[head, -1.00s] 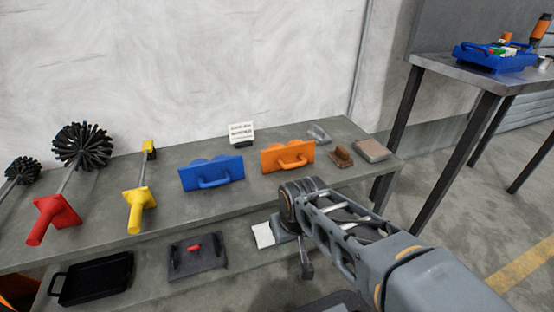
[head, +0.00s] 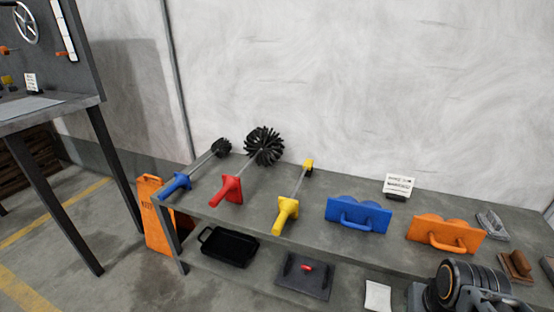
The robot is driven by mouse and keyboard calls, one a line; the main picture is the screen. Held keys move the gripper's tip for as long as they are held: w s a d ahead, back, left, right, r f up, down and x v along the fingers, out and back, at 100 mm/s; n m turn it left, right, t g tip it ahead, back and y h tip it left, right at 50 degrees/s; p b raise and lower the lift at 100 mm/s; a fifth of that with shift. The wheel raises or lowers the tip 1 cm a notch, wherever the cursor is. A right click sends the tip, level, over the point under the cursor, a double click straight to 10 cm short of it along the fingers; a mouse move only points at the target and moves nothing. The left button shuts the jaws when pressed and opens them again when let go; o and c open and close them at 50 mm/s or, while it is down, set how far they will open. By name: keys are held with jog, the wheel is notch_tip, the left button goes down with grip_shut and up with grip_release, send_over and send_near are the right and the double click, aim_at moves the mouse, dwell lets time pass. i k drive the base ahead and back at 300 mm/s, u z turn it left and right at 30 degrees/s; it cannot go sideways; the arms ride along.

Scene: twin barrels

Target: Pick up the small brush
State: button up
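Three long-handled brushes lie on the left part of the grey bench top. The leftmost brush has a blue handle (head: 176,186), a thin metal rod and a small round black bristle head (head: 221,147). Beside it, a red-handled brush (head: 227,191) has a much larger round black head (head: 264,146). A yellow-handled brush (head: 286,214) has a small yellow-and-dark head. Part of my arm shows at the lower right, in front of the bench and far from these brushes. My gripper's fingers are not visible.
A blue float (head: 358,215), an orange float (head: 446,233) and a small sign (head: 398,186) stand on the bench (head: 320,243). A black tray (head: 229,246) and a dark plate (head: 303,277) lie on the lower shelf. An orange floor sign (head: 158,222) stands at the bench's left end.

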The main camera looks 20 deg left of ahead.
aim_at(222, 147)
jog(key=u, duration=1.6)
